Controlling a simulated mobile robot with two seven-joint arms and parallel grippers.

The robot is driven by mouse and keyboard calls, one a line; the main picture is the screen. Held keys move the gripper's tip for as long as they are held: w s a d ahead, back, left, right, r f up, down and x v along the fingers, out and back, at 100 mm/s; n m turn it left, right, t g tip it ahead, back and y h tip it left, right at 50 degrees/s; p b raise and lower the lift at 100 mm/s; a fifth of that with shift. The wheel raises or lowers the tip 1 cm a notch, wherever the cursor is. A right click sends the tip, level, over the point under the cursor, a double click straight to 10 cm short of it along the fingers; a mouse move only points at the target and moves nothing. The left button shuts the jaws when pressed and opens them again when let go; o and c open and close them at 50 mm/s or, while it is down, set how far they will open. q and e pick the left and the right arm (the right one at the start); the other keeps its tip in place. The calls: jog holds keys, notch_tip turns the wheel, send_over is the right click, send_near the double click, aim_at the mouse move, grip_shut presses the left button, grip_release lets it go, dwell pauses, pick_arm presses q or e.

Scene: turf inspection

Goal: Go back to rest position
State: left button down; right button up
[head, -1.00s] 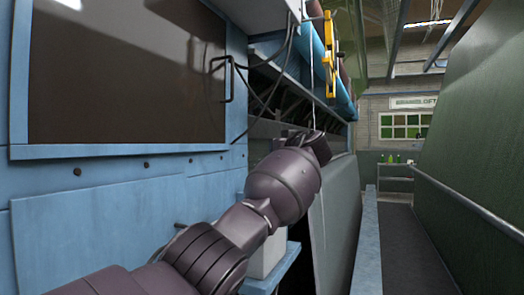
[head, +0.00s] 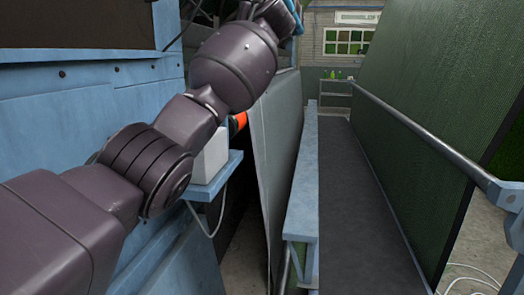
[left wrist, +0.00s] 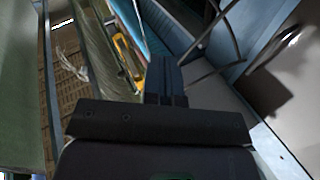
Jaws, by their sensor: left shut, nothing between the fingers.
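My left arm reaches up and away from the lower left in the head view. Its left gripper is at the top edge there, partly cut off and hard to make out. In the left wrist view the left gripper (left wrist: 165,78) has its dark fingers together with nothing between them. A yellow part (left wrist: 126,57) shows beyond the fingers, slightly to the left, apart from them as far as I can tell. My right gripper is in neither view.
Blue machine panels (head: 60,125) stand close on the left. A white box (head: 210,158) sits on a small blue shelf (head: 217,180) beside my arm. A dark walkway (head: 365,220) runs ahead, with a metal rail (head: 425,140) and green sloped belt (head: 450,95) on its right.

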pick_arm(q)
notch_tip(320, 180, down, 18)
jog(key=s+f+m+h, duration=0.1)
jog(key=s+m+h, duration=0.2)
jog(key=m+h, duration=0.5)
jog(key=s+a+f+n+h, duration=0.1)
jog(key=s+a+f, duration=0.2)
jog(key=f, duration=0.4)
jog(key=s+a+f, duration=0.3)
jog(key=f, duration=0.4)
jog(key=s+a+f+n+h, duration=0.1)
jog(key=s+a+f, duration=0.15)
jog(key=f, duration=0.45)
jog(key=s+a+f+n+g+y, duration=0.1)
jog(key=s+a+f, duration=0.4)
jog(key=s+f, duration=0.7)
jog(key=s+a+f+n+g+y, duration=0.2)
jog(key=s+a+f+g, duration=0.2)
jog(key=s+f, duration=0.8)
jog(key=s+a+f+n+g+y, duration=0.1)
jog(key=s+a+f+g, duration=0.2)
jog(key=s+a+f, duration=0.4)
jog(key=s+f, duration=0.5)
jog(key=s, duration=0.6)
jog(key=shift+a+n+p, duration=0.15)
jog(key=shift+n+p, duration=0.15)
